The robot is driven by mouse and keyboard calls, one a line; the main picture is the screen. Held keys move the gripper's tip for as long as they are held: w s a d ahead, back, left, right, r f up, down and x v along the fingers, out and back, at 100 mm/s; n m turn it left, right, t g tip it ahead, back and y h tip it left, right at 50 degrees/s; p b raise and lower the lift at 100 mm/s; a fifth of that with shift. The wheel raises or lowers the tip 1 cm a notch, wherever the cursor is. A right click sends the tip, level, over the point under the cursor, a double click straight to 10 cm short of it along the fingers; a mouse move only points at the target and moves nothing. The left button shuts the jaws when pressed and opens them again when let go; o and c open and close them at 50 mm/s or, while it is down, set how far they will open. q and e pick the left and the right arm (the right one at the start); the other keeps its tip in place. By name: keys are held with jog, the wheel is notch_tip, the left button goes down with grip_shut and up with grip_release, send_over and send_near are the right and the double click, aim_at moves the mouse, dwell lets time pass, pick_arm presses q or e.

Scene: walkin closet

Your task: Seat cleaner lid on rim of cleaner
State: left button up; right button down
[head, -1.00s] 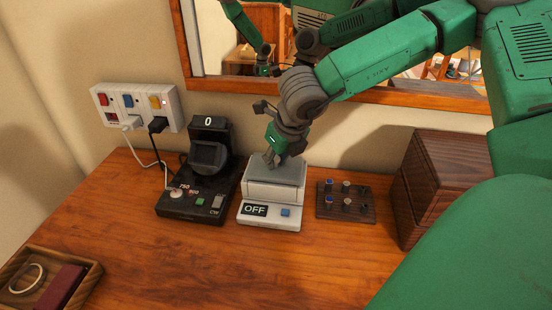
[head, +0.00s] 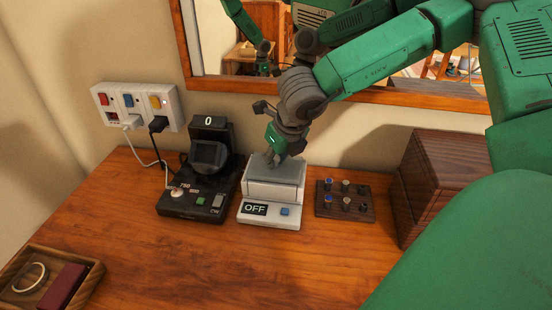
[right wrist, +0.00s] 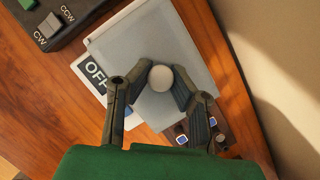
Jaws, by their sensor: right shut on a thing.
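The cleaner (head: 268,193) is a white box on the wooden table, with a front panel reading OFF and a blue button. Its grey lid (head: 290,174) lies level over the top of the box, and their edges look roughly lined up. I cannot tell whether the lid touches the rim all round. My right gripper (head: 271,158) comes down from above and is shut on the lid's round knob. In the right wrist view the pale knob (right wrist: 161,78) sits between the fingertips, and the grey lid (right wrist: 150,45) covers most of the box. My left gripper is not in view.
A black device (head: 197,203) with dials stands close left of the cleaner. A small board with knobs (head: 345,201) lies to its right, then a dark wooden box (head: 440,180). A power strip (head: 137,107) is on the wall. A tray (head: 88,283) is front left. The front table is clear.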

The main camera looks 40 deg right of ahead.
jog(key=shift+f, duration=0.15)
jog(key=c, duration=1.4)
grip_release()
jog(key=v, duration=1.2)
